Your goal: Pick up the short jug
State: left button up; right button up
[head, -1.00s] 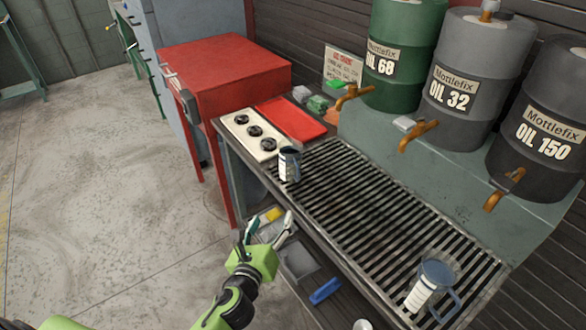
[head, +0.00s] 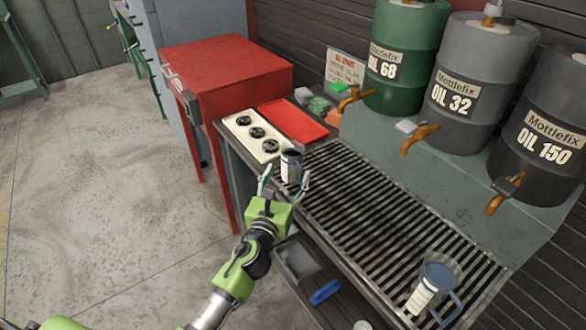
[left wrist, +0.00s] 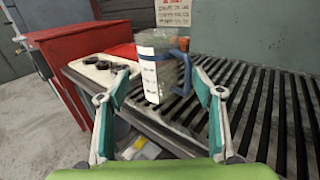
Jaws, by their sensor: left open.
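A small jug (head: 291,166) with a dark rim and a white label stands upright at the far left end of the slatted rack. A clear, blue-rimmed jug (head: 433,288) with a label and blue handle stands at the near right end and looks larger. My left gripper (head: 285,183) is open, its fingers spread on either side of the small jug in the picture. In the left wrist view the small jug (left wrist: 158,68) shows between and just beyond the fingertips, its blue handle to the right. I cannot tell whether they touch. My right gripper is not in view.
A white panel with black knobs (head: 244,136) and a red tray (head: 292,121) lie beyond the small jug. Oil drums with taps (head: 468,85) stand behind the rack (head: 365,213). A red cabinet (head: 225,80) is at the left. The rack's middle is clear.

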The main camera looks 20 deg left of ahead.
aim_at(289, 171)
pick_arm(q)
jog(key=w, duration=0.5)
jog(key=shift+f, duration=0.15)
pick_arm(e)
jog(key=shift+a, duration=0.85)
pick_arm(q)
jog(key=shift+c, duration=0.2)
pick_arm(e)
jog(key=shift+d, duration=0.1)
pick_arm(q)
jog(key=c, duration=1.2)
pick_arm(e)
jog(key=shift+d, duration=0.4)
